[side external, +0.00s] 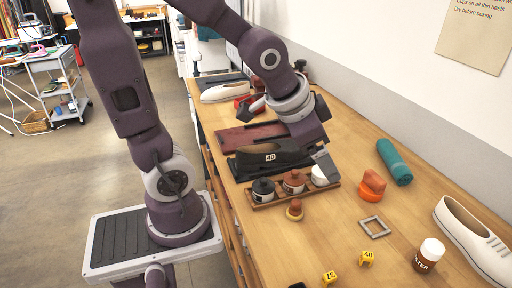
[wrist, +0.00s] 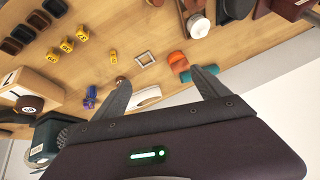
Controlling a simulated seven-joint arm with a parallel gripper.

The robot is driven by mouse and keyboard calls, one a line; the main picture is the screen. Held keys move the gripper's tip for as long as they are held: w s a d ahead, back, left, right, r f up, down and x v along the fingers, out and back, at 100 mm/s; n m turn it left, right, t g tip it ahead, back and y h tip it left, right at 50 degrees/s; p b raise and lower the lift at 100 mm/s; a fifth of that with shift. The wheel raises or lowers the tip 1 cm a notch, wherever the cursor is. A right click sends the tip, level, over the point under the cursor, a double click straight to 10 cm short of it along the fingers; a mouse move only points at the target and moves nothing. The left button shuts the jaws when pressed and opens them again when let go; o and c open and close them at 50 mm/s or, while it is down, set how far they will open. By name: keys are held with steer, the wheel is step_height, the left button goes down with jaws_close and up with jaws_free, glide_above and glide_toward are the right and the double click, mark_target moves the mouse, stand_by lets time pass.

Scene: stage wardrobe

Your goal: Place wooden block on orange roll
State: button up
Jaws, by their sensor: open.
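The orange roll (side external: 370,191) stands on the table right of the jar tray, with a darker orange rounded part on top. It also shows in the wrist view (wrist: 178,61), near the right finger. My gripper (side external: 324,163) is above the right end of the tray, left of the orange roll. In the wrist view my gripper (wrist: 161,88) has its fingers wide apart with nothing between them.
A teal roll (side external: 394,162) lies behind the orange roll.

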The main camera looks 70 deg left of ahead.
steer(key=s+d+r+n+g, duration=0.1)
steer(key=s+r, duration=0.3)
steer(key=s, duration=1)
steer(key=shift+r+n+h, duration=0.25)
steer(key=shift+n+h, duration=0.05)
steer(key=shift+n, duration=0.6)
